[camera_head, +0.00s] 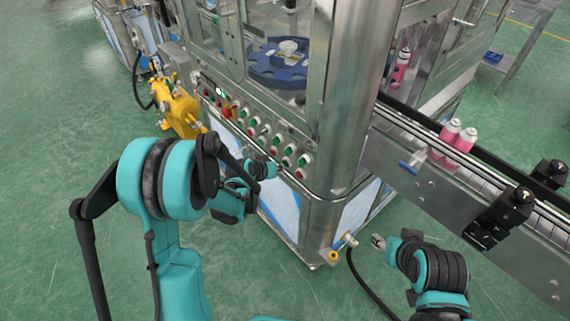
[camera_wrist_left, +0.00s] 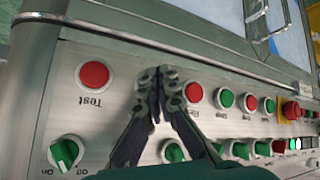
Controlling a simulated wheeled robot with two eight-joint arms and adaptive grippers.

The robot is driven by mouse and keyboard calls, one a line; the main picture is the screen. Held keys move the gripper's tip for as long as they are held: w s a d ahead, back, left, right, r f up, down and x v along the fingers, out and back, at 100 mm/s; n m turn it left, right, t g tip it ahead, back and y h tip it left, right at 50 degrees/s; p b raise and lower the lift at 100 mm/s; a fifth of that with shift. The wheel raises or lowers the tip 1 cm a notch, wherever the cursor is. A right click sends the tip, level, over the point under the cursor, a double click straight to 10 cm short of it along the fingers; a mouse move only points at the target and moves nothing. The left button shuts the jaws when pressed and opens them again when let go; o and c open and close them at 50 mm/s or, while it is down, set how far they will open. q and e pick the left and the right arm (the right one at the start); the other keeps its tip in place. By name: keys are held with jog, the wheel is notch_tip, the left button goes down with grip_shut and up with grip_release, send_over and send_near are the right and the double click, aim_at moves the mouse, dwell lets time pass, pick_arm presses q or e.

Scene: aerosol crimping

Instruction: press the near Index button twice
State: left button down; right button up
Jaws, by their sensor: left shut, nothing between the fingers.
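The control panel (camera_wrist_left: 118,52) carries rows of round buttons and green selector knobs; it also shows on the machine's side in the head view (camera_head: 235,121). My left gripper (camera_wrist_left: 158,76) is shut and empty, its fingertips over the panel between the red Test button (camera_wrist_left: 94,75) and another red button (camera_wrist_left: 193,92). The fingertips hide the panel beneath them; I cannot tell whether they touch it. No Index label is readable. In the head view the left gripper (camera_head: 278,172) is at the panel's near end. My right gripper (camera_head: 378,242) is near the machine's corner, away from the panel.
Green knobs (camera_wrist_left: 66,153) line the panel's other row, and a large red button on yellow (camera_wrist_left: 291,110) sits farther along. A conveyor (camera_head: 415,150) with pink cans (camera_head: 462,141) runs at the right. A yellow device (camera_head: 178,112) stands left of the panel.

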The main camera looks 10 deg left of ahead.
pick_arm(q)
jog(key=shift+s+a, duration=0.2)
jog(key=shift+s, duration=0.05)
jog(key=s+a, duration=0.1)
jog(key=s, duration=0.1)
jog(key=s+a, duration=0.2)
dwell(0.5)
dwell(0.9)
jog(key=s+d+r+g+y, duration=0.1)
jog(key=s+d+r, duration=0.1)
jog(key=s+r, duration=0.75)
jog(key=s+a+r+y, duration=0.1)
jog(key=s+r, duration=0.3)
jog(key=s, duration=1)
jog(key=shift+s+g+y, duration=0.2)
jog(key=shift+g+y, duration=0.1)
jog(key=shift+y, duration=0.3)
